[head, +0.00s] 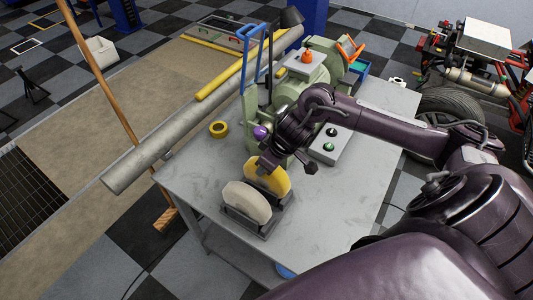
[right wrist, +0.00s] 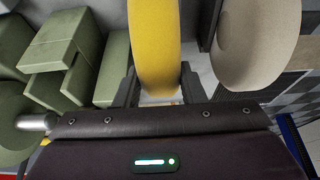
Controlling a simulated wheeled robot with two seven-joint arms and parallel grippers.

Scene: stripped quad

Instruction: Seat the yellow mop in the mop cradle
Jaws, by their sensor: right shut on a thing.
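The yellow mop (head: 268,176) is an upright yellow disc over the near part of the grey table. My right gripper (head: 266,164) is shut on its upper edge from above; in the right wrist view the yellow mop (right wrist: 155,45) stands between the two fingers (right wrist: 158,88). The mop cradle (head: 250,225) is a dark low holder with a pale cream mop (head: 246,203) upright in its near part. The yellow mop is right behind the cream mop, at the cradle's far part. Its lower edge is partly hidden, so I cannot tell whether it touches the cradle. My left gripper is out of view.
A green machine (head: 290,95) stands behind my right gripper. A grey control box (head: 330,145) is to the right, and a yellow tape roll (head: 219,129) to the left. A long grey pipe (head: 180,130) runs along the table's left side. The table front is clear.

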